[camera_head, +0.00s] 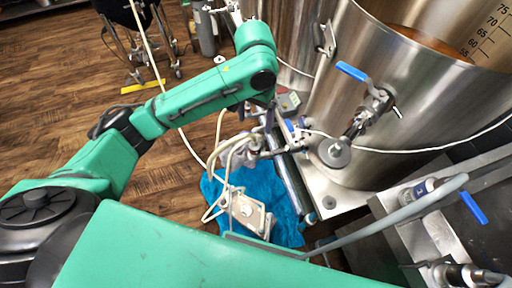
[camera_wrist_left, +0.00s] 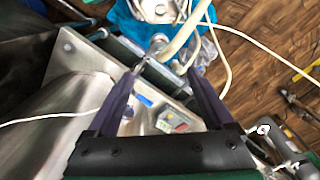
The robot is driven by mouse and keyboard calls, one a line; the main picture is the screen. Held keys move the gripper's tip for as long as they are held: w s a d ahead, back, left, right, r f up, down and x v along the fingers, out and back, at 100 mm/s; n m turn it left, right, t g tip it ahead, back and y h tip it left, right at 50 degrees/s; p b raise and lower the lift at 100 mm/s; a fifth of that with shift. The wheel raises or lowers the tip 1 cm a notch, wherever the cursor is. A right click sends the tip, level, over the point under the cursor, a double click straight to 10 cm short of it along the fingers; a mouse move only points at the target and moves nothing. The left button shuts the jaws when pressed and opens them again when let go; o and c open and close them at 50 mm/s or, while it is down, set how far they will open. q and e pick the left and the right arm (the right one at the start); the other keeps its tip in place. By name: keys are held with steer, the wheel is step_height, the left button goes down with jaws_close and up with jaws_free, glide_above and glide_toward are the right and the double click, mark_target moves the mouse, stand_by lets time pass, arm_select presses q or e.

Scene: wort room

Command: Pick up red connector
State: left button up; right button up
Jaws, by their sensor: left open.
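My left gripper (camera_head: 271,118) hangs from the green arm beside the steel vessel, over the hoses and pipework. In the left wrist view its two dark fingers (camera_wrist_left: 165,78) are spread apart with nothing held between them. A small grey box (camera_wrist_left: 172,122) with a red and a green spot on it lies below and between the fingers. It also shows in the head view (camera_head: 289,102), partly behind the arm. I cannot tell whether the red spot is the red connector, and I make out no other clear red part. My right gripper is not in view.
A large steel vessel (camera_head: 352,110) with blue-handled valves stands right of the gripper. A pump (camera_head: 249,212) with pale hoses sits over a blue cloth (camera_head: 268,184). A cable crosses near the gripper. The wooden floor (camera_head: 60,90) at left is mostly clear.

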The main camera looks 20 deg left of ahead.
arm_select(q)
step_height(320, 180, down, 14)
steer(key=shift+s+r+b, duration=0.1)
steer(key=shift+r+b, duration=0.05)
steer(key=shift+b, duration=0.8)
steer(key=shift+r, duration=0.1)
jaws_close()
steer(key=shift+r, duration=0.1)
step_height(320, 180, up, 20)
steer(key=p, duration=0.4)
steer(key=shift+p, duration=0.3)
step_height(320, 180, up, 4)
steer(key=r+p, duration=0.1)
steer(key=p, duration=0.6)
glide_above(255, 146)
steer(key=w, duration=0.1)
steer(key=shift+a+f, duration=0.2)
steer(key=shift+f, duration=0.15)
